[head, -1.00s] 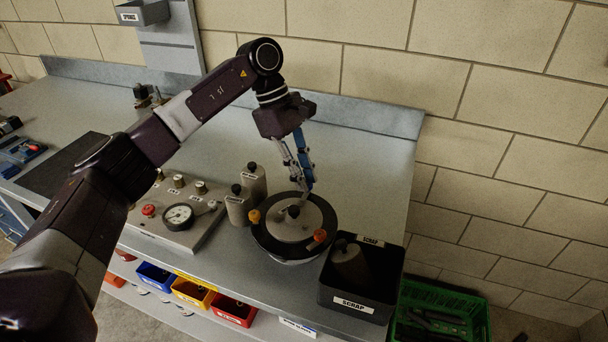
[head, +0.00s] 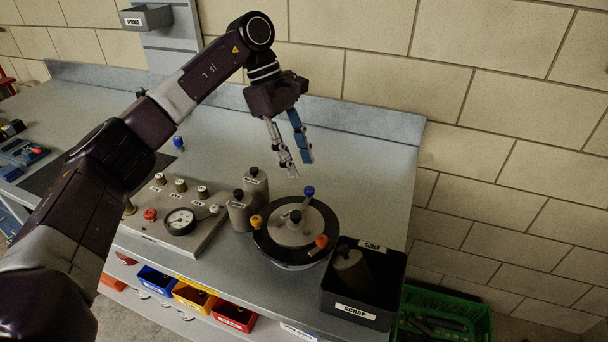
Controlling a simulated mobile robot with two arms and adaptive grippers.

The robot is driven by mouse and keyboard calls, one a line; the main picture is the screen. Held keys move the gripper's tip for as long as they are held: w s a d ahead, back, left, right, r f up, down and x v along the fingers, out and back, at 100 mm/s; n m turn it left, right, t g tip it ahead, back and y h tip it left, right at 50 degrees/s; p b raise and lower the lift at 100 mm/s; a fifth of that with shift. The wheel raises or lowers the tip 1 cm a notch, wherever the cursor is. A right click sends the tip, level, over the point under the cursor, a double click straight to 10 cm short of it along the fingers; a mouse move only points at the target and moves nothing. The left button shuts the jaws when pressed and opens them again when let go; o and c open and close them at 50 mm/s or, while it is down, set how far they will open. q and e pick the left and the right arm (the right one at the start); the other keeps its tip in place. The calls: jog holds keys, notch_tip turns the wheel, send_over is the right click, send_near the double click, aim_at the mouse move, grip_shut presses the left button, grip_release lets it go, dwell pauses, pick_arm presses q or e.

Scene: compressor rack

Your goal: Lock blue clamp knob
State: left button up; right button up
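The blue clamp knob (head: 309,191) stands at the back rim of the round pot (head: 296,223) with a grey lid and black ring. A yellow knob (head: 257,221) sits at the pot's left and an orange knob (head: 321,241) at its front right. My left gripper (head: 300,166) hangs just above and behind the blue knob, fingers pointing down. Its fingers, one grey and one blue, are apart, with nothing between them. The gripper looks clear of the knob. My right gripper is not in view.
A black scrap bin (head: 358,309) holding a grey canister stands close to the pot's right. The bench behind the pot is clear up to the wall.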

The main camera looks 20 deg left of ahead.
pick_arm(q)
jog(key=v, duration=0.6)
jog(key=shift+r, duration=0.3)
jog(key=shift+a, duration=0.15)
